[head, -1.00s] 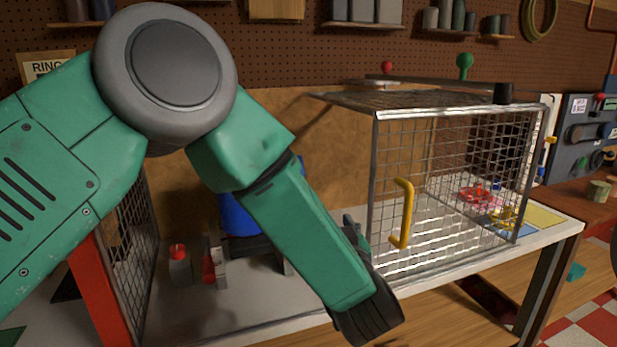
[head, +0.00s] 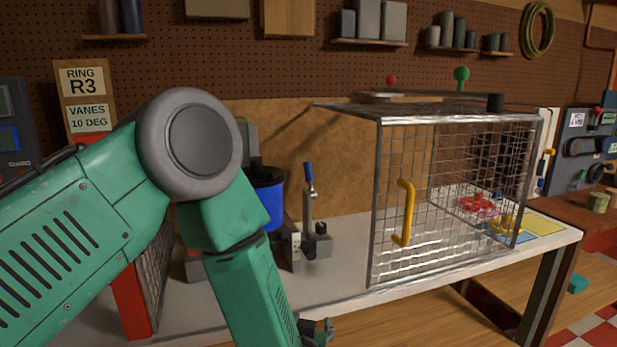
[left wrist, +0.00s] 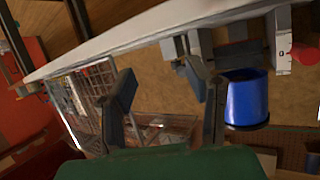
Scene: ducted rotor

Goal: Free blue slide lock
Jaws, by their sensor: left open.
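A lever with a blue handle (head: 309,175) stands upright on a grey metal block on the bench, right of a blue cylinder (head: 268,198). I cannot tell for sure whether this is the blue slide lock. The cylinder also shows in the left wrist view (left wrist: 246,98), partly beyond my right-hand finger. My left gripper (head: 318,331) is low at the bench's front edge, in front of and below the lever. In the left wrist view its two fingers (left wrist: 170,85) are spread with nothing between them. My right gripper is not in view.
A wire mesh cage (head: 450,200) with a yellow handle (head: 404,212) stands on the right of the bench. A red post with mesh (head: 131,300) stands at the left, behind my arm. A red knob (left wrist: 305,55) shows in the left wrist view. Bench between lever and cage is clear.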

